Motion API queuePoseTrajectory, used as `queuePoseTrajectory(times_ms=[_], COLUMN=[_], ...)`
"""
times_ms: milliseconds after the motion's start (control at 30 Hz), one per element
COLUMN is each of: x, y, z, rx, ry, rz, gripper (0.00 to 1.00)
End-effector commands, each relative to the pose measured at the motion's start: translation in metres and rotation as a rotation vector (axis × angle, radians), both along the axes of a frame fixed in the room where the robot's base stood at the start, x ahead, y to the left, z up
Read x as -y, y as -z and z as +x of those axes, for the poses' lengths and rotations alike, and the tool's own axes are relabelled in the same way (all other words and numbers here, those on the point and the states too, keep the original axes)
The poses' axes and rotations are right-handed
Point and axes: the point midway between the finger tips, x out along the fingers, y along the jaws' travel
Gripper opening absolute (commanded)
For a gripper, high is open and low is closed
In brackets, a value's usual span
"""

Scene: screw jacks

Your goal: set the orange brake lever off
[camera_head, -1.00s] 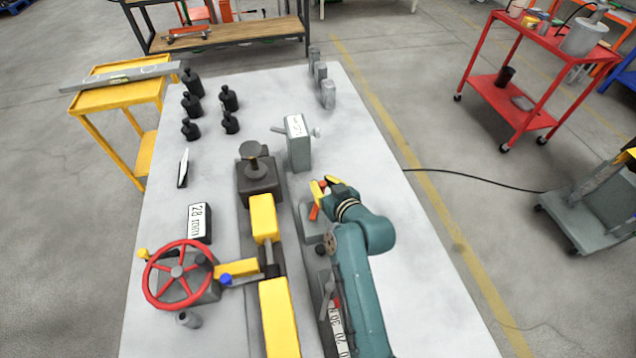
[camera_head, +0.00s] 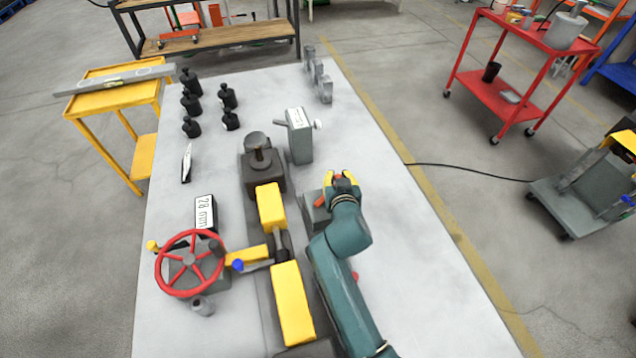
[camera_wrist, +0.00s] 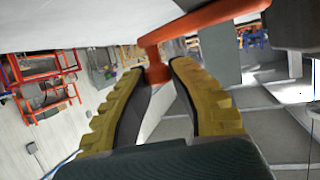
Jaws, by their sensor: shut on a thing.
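The orange brake lever (camera_head: 322,200) stands out from a small grey block (camera_head: 313,213) on the right side of the pale bench. In the wrist view the orange lever (camera_wrist: 205,22) runs across the top, and its end piece hangs between my two yellow finger pads. My gripper (camera_head: 341,176) is shut on that end piece, to the right of the block; it also shows in the wrist view (camera_wrist: 157,72). My fingers hide part of the lever's end in the head view.
The screw jack's red handwheel (camera_head: 190,262), yellow sections (camera_head: 291,302) and dark round-topped post (camera_head: 258,158) stand left of my arm. A grey upright gauge (camera_head: 300,137) stands just beyond the gripper.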

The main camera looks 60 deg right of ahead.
Motion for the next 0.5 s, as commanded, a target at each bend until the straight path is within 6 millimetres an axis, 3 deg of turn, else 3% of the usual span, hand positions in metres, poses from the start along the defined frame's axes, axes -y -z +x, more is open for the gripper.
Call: queuePoseTrajectory(times_ms=[467,500], x=[0.0041,0.0041], y=[0.0044,0.0044], z=[-0.0097,-0.0097], rx=[-0.008,-0.008], ry=[0.038,0.038], rz=[0.008,0.008], gripper=[0.00,0.25])
